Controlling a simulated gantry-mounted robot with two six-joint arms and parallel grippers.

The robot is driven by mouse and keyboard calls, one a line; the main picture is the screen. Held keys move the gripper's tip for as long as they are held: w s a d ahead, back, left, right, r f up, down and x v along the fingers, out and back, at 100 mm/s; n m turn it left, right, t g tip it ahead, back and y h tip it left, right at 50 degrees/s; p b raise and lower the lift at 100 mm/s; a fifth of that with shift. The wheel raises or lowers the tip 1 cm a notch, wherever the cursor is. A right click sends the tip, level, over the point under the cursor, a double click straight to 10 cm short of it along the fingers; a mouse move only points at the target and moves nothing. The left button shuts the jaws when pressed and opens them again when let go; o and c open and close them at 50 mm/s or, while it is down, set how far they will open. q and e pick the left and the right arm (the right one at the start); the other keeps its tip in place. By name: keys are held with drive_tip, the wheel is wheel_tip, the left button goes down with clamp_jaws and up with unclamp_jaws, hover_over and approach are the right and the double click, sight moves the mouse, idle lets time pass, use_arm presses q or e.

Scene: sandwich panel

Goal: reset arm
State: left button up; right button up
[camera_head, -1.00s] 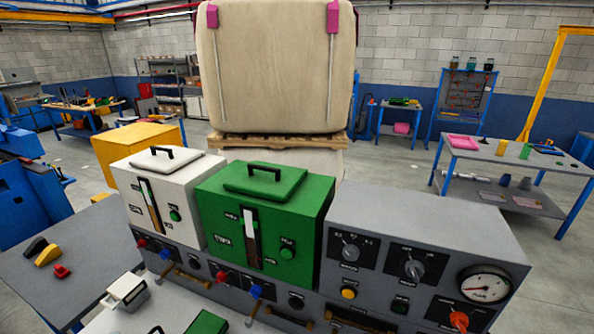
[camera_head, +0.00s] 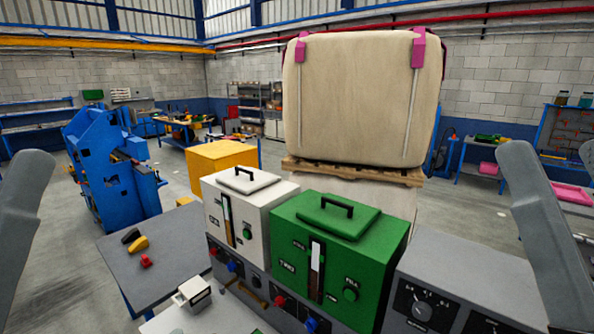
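The task names no object other than the arms. Grey links of my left arm stand at the left edge of the head view, and grey links of my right arm stand at the right edge. Both run out of the picture, and neither gripper shows. In front of me is the panel, with a white box (camera_head: 264,224), a green box (camera_head: 361,262) and a grey control box (camera_head: 470,275) in a row. The white and green boxes have lids with black handles on top. The lower front of the panel is cut off by the picture's bottom edge.
A grey table (camera_head: 160,240) left of the panel holds black, yellow and red pieces. A large beige bag (camera_head: 362,95) sits on a wooden pallet (camera_head: 355,172) behind the panel. A yellow box (camera_head: 222,163) and a blue machine (camera_head: 110,165) stand further left.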

use_arm(q)
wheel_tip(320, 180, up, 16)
drive_tip(key=p, duration=1.2)
drive_tip(key=shift+p, duration=0.4)
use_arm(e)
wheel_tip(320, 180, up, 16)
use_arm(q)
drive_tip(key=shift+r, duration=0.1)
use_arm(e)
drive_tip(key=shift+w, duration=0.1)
